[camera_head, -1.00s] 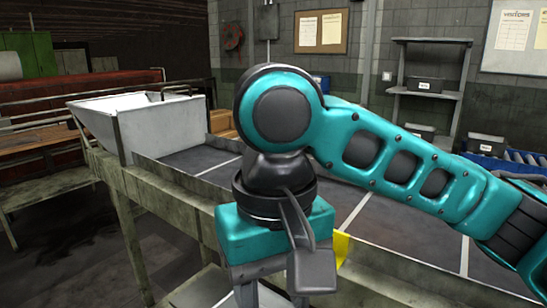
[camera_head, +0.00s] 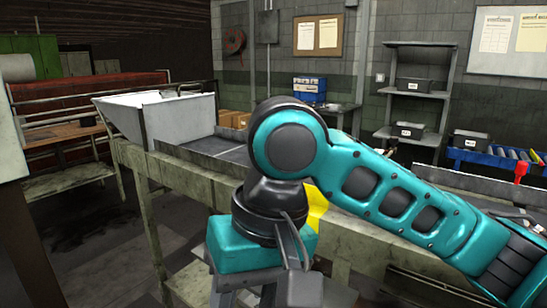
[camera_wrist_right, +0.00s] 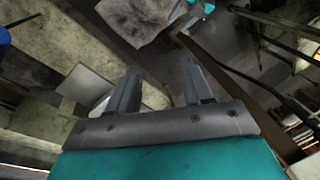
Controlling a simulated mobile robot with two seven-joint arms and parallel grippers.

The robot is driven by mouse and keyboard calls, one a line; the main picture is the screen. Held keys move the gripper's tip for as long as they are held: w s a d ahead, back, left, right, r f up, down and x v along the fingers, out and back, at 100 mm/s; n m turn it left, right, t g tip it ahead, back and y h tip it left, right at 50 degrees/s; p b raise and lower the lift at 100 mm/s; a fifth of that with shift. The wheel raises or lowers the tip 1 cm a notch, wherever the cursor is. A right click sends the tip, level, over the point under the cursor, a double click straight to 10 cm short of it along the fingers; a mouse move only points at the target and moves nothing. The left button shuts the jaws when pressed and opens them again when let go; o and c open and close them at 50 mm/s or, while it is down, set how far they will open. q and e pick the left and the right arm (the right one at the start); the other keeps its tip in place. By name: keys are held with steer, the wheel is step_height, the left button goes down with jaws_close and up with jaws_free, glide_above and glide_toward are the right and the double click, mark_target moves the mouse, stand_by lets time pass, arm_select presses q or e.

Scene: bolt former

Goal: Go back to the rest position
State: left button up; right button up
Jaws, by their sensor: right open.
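My right arm comes in from the right in the head view, with its teal links bent down at the wrist. My right gripper (camera_head: 243,293) points down in front of the bench, its fingers partly cut off by the lower picture edge. In the right wrist view, the two dark fingers of my right gripper (camera_wrist_right: 160,68) stand apart with nothing between them. Floor and parts of the furniture show beyond them. My left gripper is not in view.
A long worn bench (camera_head: 143,165) carries a white hopper (camera_head: 180,119) and runs behind my right arm. Floor (camera_head: 100,238) at the left is open.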

steer(key=w+a+f+y, duration=0.4)
steer(key=a+f+y, duration=0.1)
steer(key=y, duration=0.1)
steer(key=w+d+f+m+t+y, duration=0.1)
steer(key=w+d+f+m+t, duration=0.2)
steer(key=f, duration=0.4)
steer(key=w+d+f+m+t+y, duration=0.1)
steer(key=w+d+f+t, duration=0.1)
steer(key=w+f+t, duration=0.3)
steer(key=s+d+f+t+h, duration=0.1)
steer(key=s+d+f+h, duration=0.3)
steer(key=s+d+f, duration=0.3)
steer(key=s+d+f+n+t+h, duration=0.1)
steer(key=s+d+f+t+h, duration=0.1)
steer(key=s+d+f+h, duration=0.2)
steer(key=s+d+f, duration=0.3)
steer(key=d+f, duration=0.5)
steer(key=d, duration=0.1)
steer(key=shift+d, duration=0.35)
steer(key=shift+f, duration=0.1)
